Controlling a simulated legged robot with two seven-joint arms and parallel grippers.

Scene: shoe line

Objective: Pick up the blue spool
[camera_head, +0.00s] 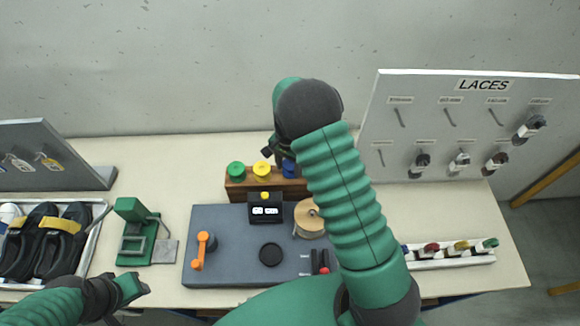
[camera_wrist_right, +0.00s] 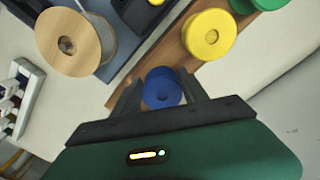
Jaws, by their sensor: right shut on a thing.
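The blue spool (camera_head: 289,168) sits at the right part of a wooden rack (camera_head: 239,190), partly hidden by my right arm in the head view. In the right wrist view the blue spool (camera_wrist_right: 162,88) is between the two fingers of my right gripper (camera_wrist_right: 160,92), which is shut on it. In the head view the right gripper (camera_head: 283,160) is mostly hidden behind its own wrist. A yellow spool (camera_head: 262,171) and a green spool (camera_head: 236,170) stand on the rack to the left of the blue one. My left gripper (camera_head: 133,288) is at the lower left, away from the spools; its jaw state is unclear.
A grey machine base (camera_head: 225,267) with an orange crank (camera_head: 203,248) and a wooden-flanged spool (camera_head: 309,219) is in front of the rack. A LACES board (camera_head: 440,125) stands at right, a green device (camera_head: 137,230) and a shoe tray (camera_head: 90,235) at left.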

